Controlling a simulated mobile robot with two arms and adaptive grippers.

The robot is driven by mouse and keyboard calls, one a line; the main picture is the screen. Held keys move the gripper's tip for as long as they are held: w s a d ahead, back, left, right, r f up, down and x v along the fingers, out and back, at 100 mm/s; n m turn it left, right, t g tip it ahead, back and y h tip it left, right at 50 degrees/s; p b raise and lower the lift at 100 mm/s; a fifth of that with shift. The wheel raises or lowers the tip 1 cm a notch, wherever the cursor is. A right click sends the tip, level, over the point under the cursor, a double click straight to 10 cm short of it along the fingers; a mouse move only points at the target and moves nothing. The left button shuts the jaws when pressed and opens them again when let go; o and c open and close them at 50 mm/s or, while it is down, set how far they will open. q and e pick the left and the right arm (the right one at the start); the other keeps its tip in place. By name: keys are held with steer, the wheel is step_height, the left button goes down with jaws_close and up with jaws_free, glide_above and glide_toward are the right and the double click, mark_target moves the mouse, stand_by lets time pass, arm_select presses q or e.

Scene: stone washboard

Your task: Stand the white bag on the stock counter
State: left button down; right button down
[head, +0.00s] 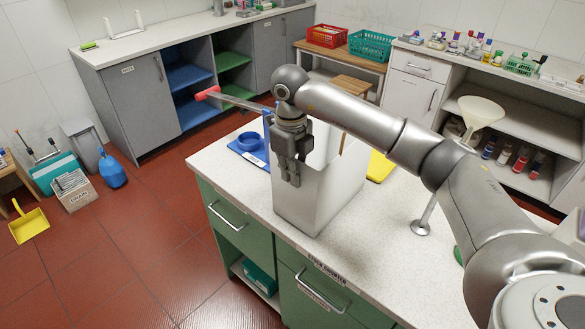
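The white bag (321,200) is a tall, open-topped, box-shaped thing. It stands upright on the speckled stock counter (395,265), close to the front edge, above the counter's label. My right gripper (290,181) points down at the bag's upper left part. Its fingers are close together and show in front of the bag's side. I cannot tell whether they pinch the bag's wall or only overlap it in the view. The gripper and arm hide part of the bag's rim. My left gripper is not in view.
A blue tray (240,148) lies behind the bag on the left, and a yellow item (379,167) on the right. A funnel (480,111) on a metal stand rises right of the bag. A red-handled tool (208,93) reaches out at the left. The counter's front right is clear.

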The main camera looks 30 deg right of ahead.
steer(key=shift+f, duration=0.15)
steer(key=shift+f, duration=0.25)
steer(key=c, duration=1.7)
jaws_free()
steer(key=shift+r, duration=0.1)
steer(key=shift+o, duration=0.3)
